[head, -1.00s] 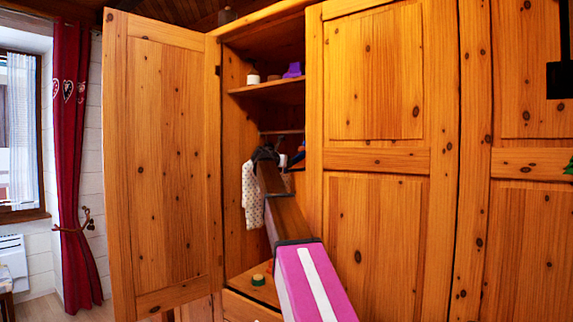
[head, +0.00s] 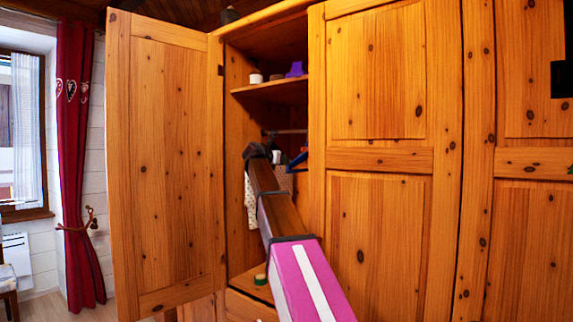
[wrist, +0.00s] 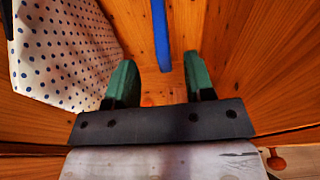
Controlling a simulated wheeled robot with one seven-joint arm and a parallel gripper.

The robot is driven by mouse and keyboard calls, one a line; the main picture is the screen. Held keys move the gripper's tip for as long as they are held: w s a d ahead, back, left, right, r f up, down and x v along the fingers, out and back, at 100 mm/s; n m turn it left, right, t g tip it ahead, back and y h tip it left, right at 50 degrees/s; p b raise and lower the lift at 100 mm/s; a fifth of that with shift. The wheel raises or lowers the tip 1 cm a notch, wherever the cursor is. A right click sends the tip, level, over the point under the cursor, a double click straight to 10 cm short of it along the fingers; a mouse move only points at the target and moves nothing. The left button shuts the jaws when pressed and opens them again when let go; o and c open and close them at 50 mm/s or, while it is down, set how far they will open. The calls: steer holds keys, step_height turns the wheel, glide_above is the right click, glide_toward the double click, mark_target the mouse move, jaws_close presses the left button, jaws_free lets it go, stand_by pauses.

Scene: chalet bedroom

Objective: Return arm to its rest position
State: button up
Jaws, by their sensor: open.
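My arm reaches forward into the open wardrobe (head: 238,205) in the head view, and its far end is inside the opening below the shelf. In the wrist view my gripper (wrist: 158,82) has its two green fingers spread apart with nothing between them. A polka-dotted cloth (wrist: 65,50) hangs left of the fingers. It also shows as a strip beside my arm in the head view (head: 251,203). A blue bar-like thing (wrist: 161,35) is beyond the fingers in the wrist view.
The wardrobe's left door (head: 165,160) stands open; the right doors (head: 380,160) are shut. A shelf (head: 270,91) above my arm holds a white-and-dark jar (head: 256,77) and a purple thing (head: 295,70). Wooden walls flank my gripper closely.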

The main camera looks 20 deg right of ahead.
steer(key=f+v, duration=0.1)
steer(key=v, duration=0.3)
steer(key=s+a+f+m+g+y, duration=0.15)
steer(key=s+f+m, duration=0.25)
steer(key=f, duration=1)
steer(key=s+f+m+g+y, duration=0.1)
steer(key=s+f+m+y, duration=0.25)
steer(key=f, duration=1.05)
steer(key=s+a+f+m+g+y, duration=0.1)
steer(key=s+f+m+g, duration=0.2)
steer(key=f, duration=1.1)
steer(key=s+a+f+m+g+y, duration=0.2)
steer(key=s+f+m, duration=0.5)
steer(key=s+f, duration=0.6)
steer(key=s+a+f+m+g+y, duration=0.2)
steer(key=s+f+m, duration=0.6)
steer(key=s+f, duration=0.5)
steer(key=shift+a+f+y, duration=0.45)
steer(key=shift+a+y, duration=0.05)
steer(key=shift+y, duration=0.7)
